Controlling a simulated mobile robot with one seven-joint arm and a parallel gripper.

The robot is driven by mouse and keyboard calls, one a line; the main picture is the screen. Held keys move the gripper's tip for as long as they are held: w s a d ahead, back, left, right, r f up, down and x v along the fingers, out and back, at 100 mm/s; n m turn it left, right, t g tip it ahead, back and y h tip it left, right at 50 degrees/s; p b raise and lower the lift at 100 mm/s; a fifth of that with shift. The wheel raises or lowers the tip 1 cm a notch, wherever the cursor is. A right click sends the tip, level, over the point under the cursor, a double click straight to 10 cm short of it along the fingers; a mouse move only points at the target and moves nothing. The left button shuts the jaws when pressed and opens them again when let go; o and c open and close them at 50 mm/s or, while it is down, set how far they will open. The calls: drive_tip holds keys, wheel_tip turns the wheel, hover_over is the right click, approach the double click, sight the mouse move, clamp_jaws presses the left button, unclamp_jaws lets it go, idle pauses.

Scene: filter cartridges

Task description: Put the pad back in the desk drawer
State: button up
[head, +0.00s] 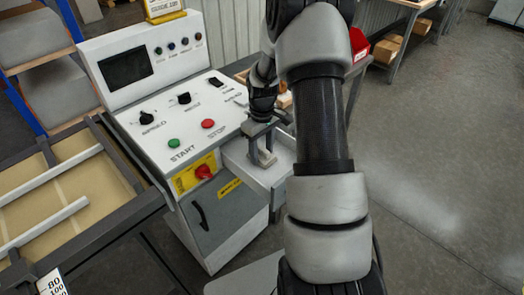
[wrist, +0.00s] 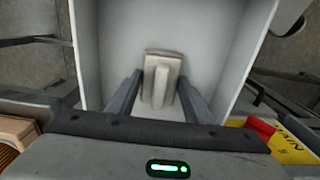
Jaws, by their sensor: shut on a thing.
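The pad (wrist: 161,86) is a pale grey-beige block with a raised ridge along its middle. In the wrist view it sits between the two fingers of my gripper (wrist: 160,78), which is shut on it. The desk drawer (wrist: 88,45) is pulled out, white and open at the top, with its walls around the pad. In the head view my gripper (head: 263,158) points down into the drawer (head: 238,163) at the right side of the control desk. The pad is mostly hidden there. Whether the pad touches the drawer floor, I cannot tell.
The white control desk (head: 215,95) carries a screen, knobs and buttons, with a red switch (head: 203,172) on a yellow plate beside the drawer. A framed table (head: 75,180) stands at left. A bench with a red bin (head: 358,42) is behind. Floor at right is clear.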

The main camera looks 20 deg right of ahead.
drive_tip(key=o, duration=1)
